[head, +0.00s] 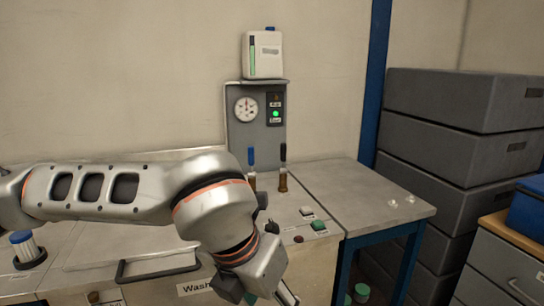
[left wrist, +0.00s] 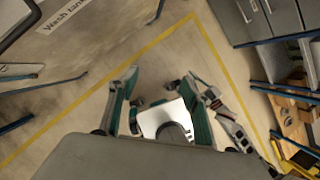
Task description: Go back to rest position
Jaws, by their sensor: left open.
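My left arm reaches in from the left across the head view, in front of the wash tank bench (head: 160,238). Its left gripper (head: 262,294) points down at the bottom edge, in front of the bench front. The gripper is open, and I see nothing held in it. In the left wrist view the fingers spread over the floor (left wrist: 95,115), with parts of my own base beyond them. My right gripper is in neither view.
The bench carries a gauge panel (head: 255,122), two brown-based handles, a green button (head: 318,225) and a metal handle rail (head: 158,271). A side table (head: 372,193) stands right of it, then grey stacked crates (head: 455,150). A yellow floor line (left wrist: 150,50) crosses the wrist view.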

